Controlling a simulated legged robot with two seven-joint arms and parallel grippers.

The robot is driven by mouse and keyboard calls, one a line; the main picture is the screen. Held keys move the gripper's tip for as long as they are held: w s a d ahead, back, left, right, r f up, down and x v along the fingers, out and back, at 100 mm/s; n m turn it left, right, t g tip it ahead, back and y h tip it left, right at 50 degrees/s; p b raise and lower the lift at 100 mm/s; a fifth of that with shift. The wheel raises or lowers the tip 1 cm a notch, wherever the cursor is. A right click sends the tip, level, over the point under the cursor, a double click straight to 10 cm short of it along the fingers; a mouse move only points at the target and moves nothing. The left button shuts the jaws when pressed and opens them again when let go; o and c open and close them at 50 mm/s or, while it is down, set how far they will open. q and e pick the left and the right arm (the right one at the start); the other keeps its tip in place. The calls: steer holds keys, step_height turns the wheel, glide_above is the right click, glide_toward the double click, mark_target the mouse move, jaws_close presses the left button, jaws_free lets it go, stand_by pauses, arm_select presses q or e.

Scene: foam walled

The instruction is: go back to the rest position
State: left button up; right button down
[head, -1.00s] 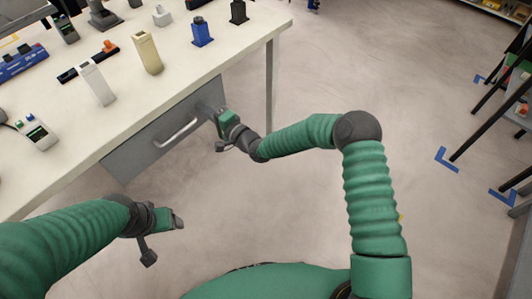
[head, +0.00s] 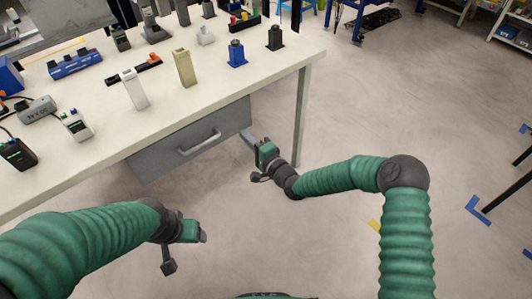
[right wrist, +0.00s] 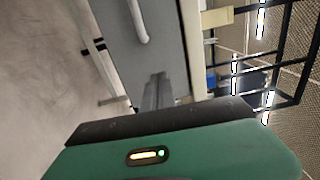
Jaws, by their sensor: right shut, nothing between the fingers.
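My right gripper (head: 248,138) is shut and empty, just beside the right end of the grey drawer front (head: 160,163) under the table. Its closed grey fingers also show in the right wrist view (right wrist: 158,92), pointing toward the drawer front. The drawer handle (head: 199,143) is left of the gripper, and the gripper is clear of it. My left gripper (head: 202,232) hangs over the floor at lower left, below the table edge. Its fingers are seen too small and edge-on to tell whether they are open.
The white table (head: 290,62) fills the upper left, with its leg (head: 301,115) right of my right gripper. On it stand a beige block (head: 184,68), a blue block (head: 236,53) and several devices. Bare floor (head: 345,110) lies to the right. Black frame legs (head: 508,190) stand far right.

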steer(key=s+d+f+n+g+h+p, duration=0.1)
steer(key=s+d+f+n+g+h, duration=0.3)
steer(key=s, duration=0.3)
steer(key=s+d+f+n+g+h, duration=0.2)
steer(key=s+d+n+g, duration=0.15)
steer(key=s+d, duration=0.25)
steer(key=s+d+r+n+g+h, duration=0.25)
steer(key=s+d, duration=0.35)
steer(key=s, duration=0.3)
steer(key=s+d+r+n+g+h, duration=0.1)
steer(key=s+d+r+g+h, duration=0.15)
steer(key=s+d, duration=0.55)
arm_select(q)
step_height(320, 180, up, 24)
steer(key=a+p, duration=0.1)
steer(key=p, duration=2.2)
steer(key=shift+a, duration=0.3)
arm_select(e)
steer(key=w+v, duration=0.2)
steer(key=v, duration=2.2)
steer(key=shift+a+r, duration=0.25)
steer(key=shift+a, duration=0.15)
arm_select(q)
steer(key=shift+w, duration=0.15)
arm_select(e)
steer(key=shift+w, duration=0.15)
